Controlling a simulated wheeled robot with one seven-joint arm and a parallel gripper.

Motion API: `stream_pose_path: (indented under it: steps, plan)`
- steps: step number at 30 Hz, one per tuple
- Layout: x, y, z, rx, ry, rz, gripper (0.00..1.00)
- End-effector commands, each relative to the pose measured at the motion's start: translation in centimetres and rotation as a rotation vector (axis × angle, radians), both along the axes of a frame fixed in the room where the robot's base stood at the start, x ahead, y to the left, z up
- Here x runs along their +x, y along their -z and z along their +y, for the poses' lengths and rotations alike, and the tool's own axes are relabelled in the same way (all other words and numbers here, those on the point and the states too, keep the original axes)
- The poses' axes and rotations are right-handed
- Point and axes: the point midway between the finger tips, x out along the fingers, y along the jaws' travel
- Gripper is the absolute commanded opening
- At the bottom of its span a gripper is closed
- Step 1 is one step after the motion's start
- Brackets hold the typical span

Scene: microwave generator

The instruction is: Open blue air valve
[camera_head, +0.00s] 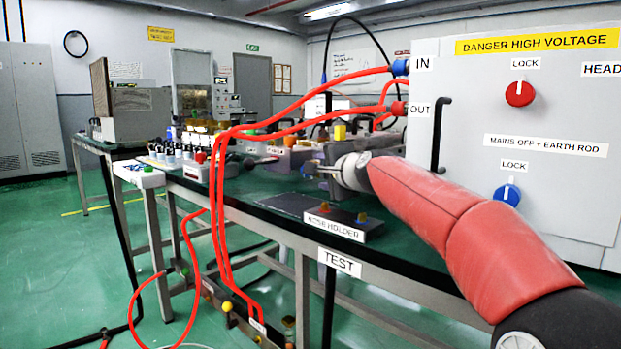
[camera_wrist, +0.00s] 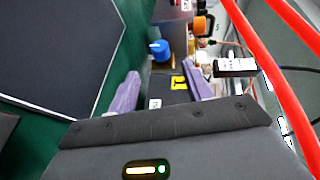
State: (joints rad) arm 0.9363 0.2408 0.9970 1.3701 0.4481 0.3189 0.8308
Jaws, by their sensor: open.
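A blue knob (camera_wrist: 160,50), which looks like the blue air valve, stands beyond my fingertips in the wrist view. It is at the upper middle, slightly left of the gap between the fingers, and looks apart from them. My gripper (camera_wrist: 163,82) is open and empty, with a purple finger on each side. In the head view my gripper (camera_head: 318,170) is above the green bench, at the end of my red arm. I cannot pick out the blue knob with certainty there.
An orange knob (camera_wrist: 199,25) is right of the blue one. Red hoses (camera_head: 219,190) hang left of my gripper and cross the wrist view's right side. A grey cabinet (camera_head: 455,110) stands close on the right.

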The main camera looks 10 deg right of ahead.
Motion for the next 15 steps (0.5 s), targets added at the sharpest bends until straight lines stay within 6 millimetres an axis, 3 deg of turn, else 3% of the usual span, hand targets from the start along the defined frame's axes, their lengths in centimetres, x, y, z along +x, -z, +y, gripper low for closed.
stream_pose_path:
  steps: [15]
  plan:
    - [5.9,0.9,1.5,0.001,-0.003,0.002,0.50]
